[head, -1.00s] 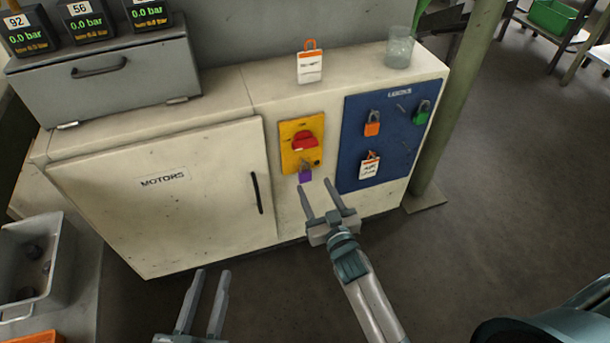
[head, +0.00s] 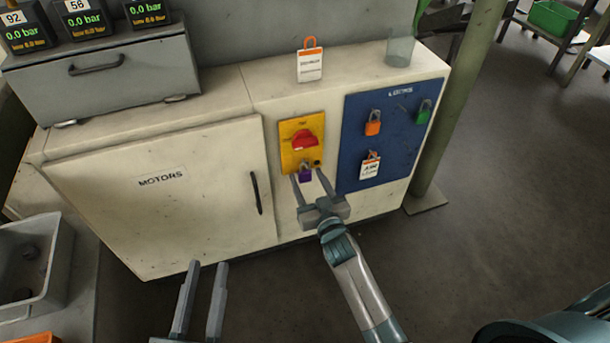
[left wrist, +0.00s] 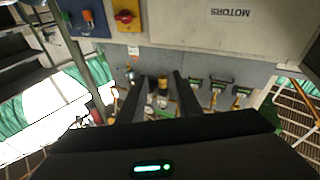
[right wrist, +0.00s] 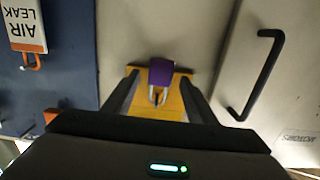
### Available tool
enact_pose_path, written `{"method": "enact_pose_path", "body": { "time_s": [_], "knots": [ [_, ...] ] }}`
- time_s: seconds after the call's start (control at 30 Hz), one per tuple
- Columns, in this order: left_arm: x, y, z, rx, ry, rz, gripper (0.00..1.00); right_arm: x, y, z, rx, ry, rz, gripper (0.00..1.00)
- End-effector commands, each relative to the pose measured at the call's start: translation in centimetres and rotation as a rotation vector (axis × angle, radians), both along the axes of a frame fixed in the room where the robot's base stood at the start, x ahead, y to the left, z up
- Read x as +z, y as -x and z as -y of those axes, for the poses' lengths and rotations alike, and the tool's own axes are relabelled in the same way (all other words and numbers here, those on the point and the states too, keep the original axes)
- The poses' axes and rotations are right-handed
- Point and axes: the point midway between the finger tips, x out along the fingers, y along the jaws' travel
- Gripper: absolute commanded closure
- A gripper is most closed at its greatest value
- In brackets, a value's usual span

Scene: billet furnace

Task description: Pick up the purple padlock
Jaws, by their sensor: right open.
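The purple padlock (head: 306,173) hangs at the bottom of the yellow switch plate (head: 289,146), below the red handle (head: 304,139). In the right wrist view the padlock (right wrist: 161,72) shows between the two fingers, with its shackle at the yellow plate. My right gripper (head: 309,176) is open, with its fingertips on either side of the padlock; I cannot tell whether they touch it. My left gripper (head: 207,266) is open and empty, low in front of the cabinet; its fingers also show in the left wrist view (left wrist: 157,76).
A blue lock board (head: 390,145) with an orange padlock (head: 373,123), a green padlock (head: 424,111) and a tag (head: 370,167) is right of the switch. A door handle (head: 256,192) is to its left. A glass (head: 400,49) and a tagged lock (head: 310,62) stand on top.

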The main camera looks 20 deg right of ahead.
Motion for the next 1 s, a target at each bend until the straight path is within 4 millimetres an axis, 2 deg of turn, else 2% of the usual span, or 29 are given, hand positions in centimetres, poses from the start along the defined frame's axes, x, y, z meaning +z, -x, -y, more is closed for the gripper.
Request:
{"method": "enact_pose_path", "body": {
  "time_s": [0.2,0.27,0.4,0.87,1.0],
  "knots": [
    [0.0,0.0,0.0,0.000,0.000,0.000,0.69,0.0,0.0,0.0,0.000,0.000,0.000,0.48],
    [0.0,0.0,0.0,0.000,0.000,0.000,0.69,0.0,0.0,0.0,0.000,0.000,0.000,0.60],
    [0.0,0.0,0.0,0.001,0.000,0.000,0.69,0.0,0.0,0.0,0.000,0.000,0.000,0.94],
    [-0.1,-0.1,0.0,-0.001,-0.003,-0.012,0.69,0.4,0.0,0.0,0.000,0.000,0.001,0.94],
    [-1.2,-0.4,-0.2,-0.001,-0.025,-0.070,0.69,1.1,0.0,0.0,0.000,0.000,0.001,0.94]
  ]
}}
